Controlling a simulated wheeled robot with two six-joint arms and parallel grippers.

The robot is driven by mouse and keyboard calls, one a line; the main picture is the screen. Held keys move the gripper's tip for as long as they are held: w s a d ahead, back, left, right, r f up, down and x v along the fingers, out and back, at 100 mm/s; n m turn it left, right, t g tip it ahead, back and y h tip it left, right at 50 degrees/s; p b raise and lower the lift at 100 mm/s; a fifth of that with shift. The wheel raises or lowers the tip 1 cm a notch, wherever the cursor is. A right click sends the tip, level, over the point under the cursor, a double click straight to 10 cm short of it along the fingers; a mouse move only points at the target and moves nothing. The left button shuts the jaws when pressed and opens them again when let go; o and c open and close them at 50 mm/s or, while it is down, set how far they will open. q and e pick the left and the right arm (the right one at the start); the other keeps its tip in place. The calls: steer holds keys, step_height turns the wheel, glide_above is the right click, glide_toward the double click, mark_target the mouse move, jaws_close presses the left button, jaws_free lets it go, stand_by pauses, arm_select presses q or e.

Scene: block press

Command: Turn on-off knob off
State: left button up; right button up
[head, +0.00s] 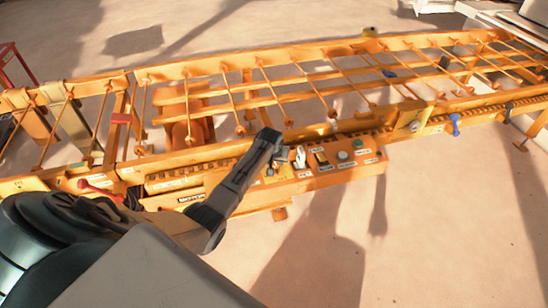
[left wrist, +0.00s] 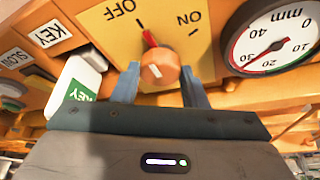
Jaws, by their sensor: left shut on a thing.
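The on-off knob (left wrist: 156,72) is a round orange knob with a white mark and a red pointer above it. The pointer tilts up and left, toward the OFF label (left wrist: 121,8) and away from the ON label (left wrist: 188,18). My left gripper (left wrist: 160,82) has one blue finger on each side of the knob and is shut on it. In the head view my left gripper (head: 271,160) reaches down at the left part of the orange control panel (head: 340,174), hiding the knob there. My right gripper is not in view.
A white dial marked mm (left wrist: 272,43) is right of the knob. A green and white key tag (left wrist: 78,85) is to its left. The head view shows a green button (head: 343,155) on the panel and a long orange frame with rods (head: 300,70) behind.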

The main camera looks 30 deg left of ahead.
arm_select(q)
steer(key=shift+w+n, duration=0.1)
steer(key=shift+n, duration=0.3)
steer(key=o, duration=1)
steer(key=shift+c, duration=0.2)
steer(key=v, duration=1.1)
steer(key=shift+d+f, duration=0.1)
